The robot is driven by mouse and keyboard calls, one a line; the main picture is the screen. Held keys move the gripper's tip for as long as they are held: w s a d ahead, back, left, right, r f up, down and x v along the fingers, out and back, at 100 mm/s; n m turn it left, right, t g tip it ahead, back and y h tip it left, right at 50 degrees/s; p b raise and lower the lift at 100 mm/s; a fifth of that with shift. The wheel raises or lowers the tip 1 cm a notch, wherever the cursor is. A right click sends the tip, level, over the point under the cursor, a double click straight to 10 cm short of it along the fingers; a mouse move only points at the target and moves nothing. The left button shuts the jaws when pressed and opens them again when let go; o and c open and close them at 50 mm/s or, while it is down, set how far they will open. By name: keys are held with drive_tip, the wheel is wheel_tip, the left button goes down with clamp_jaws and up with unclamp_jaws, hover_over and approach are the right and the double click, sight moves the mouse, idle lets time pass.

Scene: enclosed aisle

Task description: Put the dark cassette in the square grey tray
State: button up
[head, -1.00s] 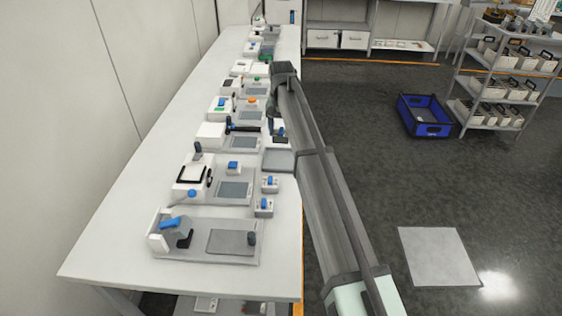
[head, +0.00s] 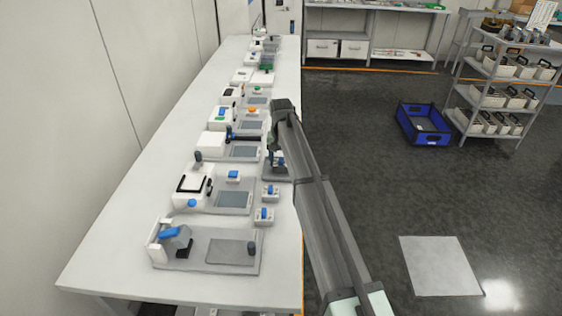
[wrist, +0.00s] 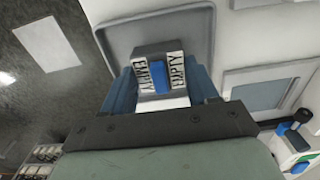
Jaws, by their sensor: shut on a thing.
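My gripper (head: 275,158) is over the square grey tray (head: 284,178) at the right edge of the long bench. In the wrist view, the two blue fingers of my gripper (wrist: 162,86) are shut on the dark cassette (wrist: 160,52), which has a blue grip and white labels reading "EMPTY". The cassette is within the outline of the grey tray (wrist: 116,38), whose raised rim shows around it. I cannot tell whether the cassette touches the tray floor. In the head view my arm hides part of the tray and cassette.
White devices on grey bases line the bench, one with a grey screen (head: 244,151) just left of the tray. Two small blue-topped blocks (head: 270,192) (head: 264,216) stand nearer along the bench edge. A blue crate (head: 424,126) and shelf rack stand across the dark floor.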

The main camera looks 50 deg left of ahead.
drive_tip(key=shift+f, duration=0.45)
drive_tip(key=o, duration=1.1)
drive_tip(key=shift+f, duration=0.15)
drive_tip(key=shift+c, duration=0.2)
